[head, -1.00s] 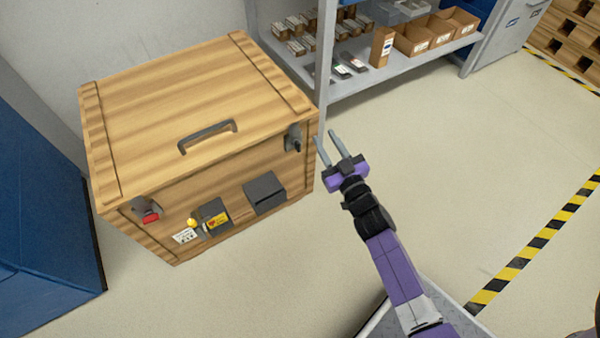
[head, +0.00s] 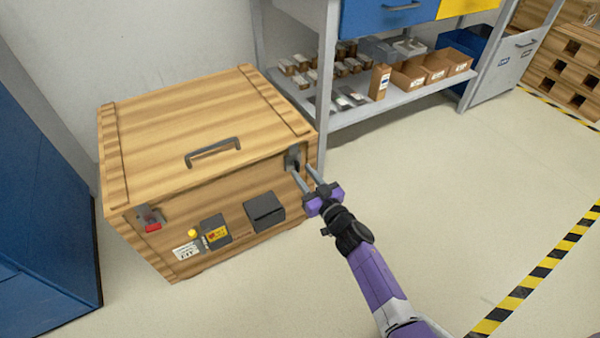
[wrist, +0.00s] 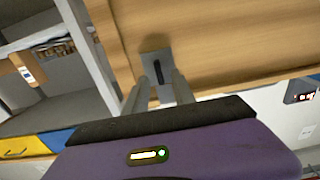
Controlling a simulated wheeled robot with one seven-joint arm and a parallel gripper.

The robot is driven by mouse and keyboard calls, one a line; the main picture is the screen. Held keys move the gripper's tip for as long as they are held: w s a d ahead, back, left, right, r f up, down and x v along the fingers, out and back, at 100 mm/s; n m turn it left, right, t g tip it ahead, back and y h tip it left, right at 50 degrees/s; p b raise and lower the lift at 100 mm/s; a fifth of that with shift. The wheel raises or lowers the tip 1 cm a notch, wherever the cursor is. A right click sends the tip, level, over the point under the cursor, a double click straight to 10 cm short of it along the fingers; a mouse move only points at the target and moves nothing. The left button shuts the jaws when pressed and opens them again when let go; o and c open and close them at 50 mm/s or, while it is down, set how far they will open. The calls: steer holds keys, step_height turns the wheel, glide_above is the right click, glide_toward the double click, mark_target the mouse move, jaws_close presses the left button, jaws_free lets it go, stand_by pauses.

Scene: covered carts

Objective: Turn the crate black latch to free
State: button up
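The wooden crate (head: 190,135) stands on the floor at left in the head view, its lid closed. The black latch (head: 292,157) is on a grey plate at the crate's upper right front corner. In the wrist view the latch (wrist: 157,73) is a short dark bar, close to upright in the picture, on its plate. My gripper (head: 303,170) points at the latch with its two fingers apart. In the wrist view the open fingers (wrist: 158,88) lie either side of the latch's lower end. I cannot tell whether they touch it.
A red latch (head: 150,218) sits at the crate's front left. The lid has a dark handle (head: 213,152), and a dark box (head: 264,210) is on the front. A grey shelf (head: 405,97) with bins stands behind at right. Floor to the right is clear.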

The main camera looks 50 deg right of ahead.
mark_target(296, 165)
steer(key=shift+b+x, duration=0.3)
steer(key=shift+x, duration=0.95)
jaws_close()
